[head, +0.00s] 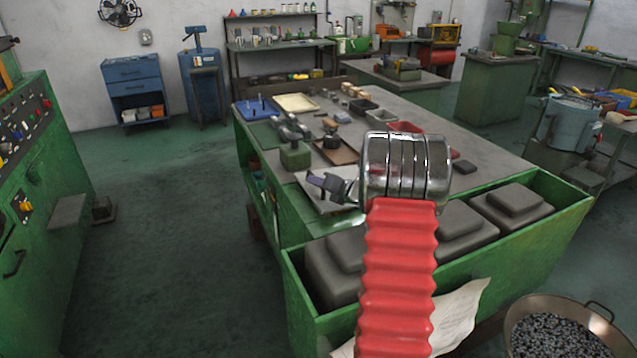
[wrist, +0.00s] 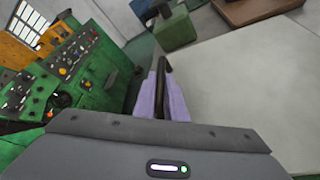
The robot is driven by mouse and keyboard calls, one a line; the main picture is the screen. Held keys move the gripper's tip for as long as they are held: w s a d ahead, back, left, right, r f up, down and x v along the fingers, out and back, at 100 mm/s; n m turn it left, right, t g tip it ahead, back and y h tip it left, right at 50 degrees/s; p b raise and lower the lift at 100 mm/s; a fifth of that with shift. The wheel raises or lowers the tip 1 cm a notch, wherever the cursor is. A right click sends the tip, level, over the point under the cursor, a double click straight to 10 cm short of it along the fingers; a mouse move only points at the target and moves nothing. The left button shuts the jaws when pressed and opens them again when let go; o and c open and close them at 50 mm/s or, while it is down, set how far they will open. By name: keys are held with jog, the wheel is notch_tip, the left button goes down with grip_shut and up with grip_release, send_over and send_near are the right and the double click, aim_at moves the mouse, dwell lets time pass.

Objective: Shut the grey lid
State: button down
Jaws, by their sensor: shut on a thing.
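My gripper (head: 326,185) is at the near left of the bench top, over a pale grey flat panel (head: 312,199). In the wrist view, the purple fingers of my gripper (wrist: 165,92) are shut on a thin dark bar (wrist: 163,72). A broad pale grey surface (wrist: 245,80) fills the right of that view, beside the fingers. It looks like the same panel, and may be the grey lid. I cannot tell how the bar joins it or how far it is open. My arm hides part of the panel in the head view.
A green trough (head: 540,241) with grey blocks runs along the bench's near side. A brown tray (head: 340,152) and a green block (head: 295,156) stand behind my gripper. A pan (head: 520,312) is at lower right.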

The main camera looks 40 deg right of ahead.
jog(key=shift+d, duration=0.1)
jog(key=shift+a+f, duration=0.15)
jog(key=shift+f, duration=0.55)
jog(key=shift+a+f, duration=0.1)
jog(key=shift+f, duration=0.55)
jog(key=c, duration=2.1)
grip_release()
jog(key=shift+v, duration=3.75)
jog(key=shift+w+r, duration=0.1)
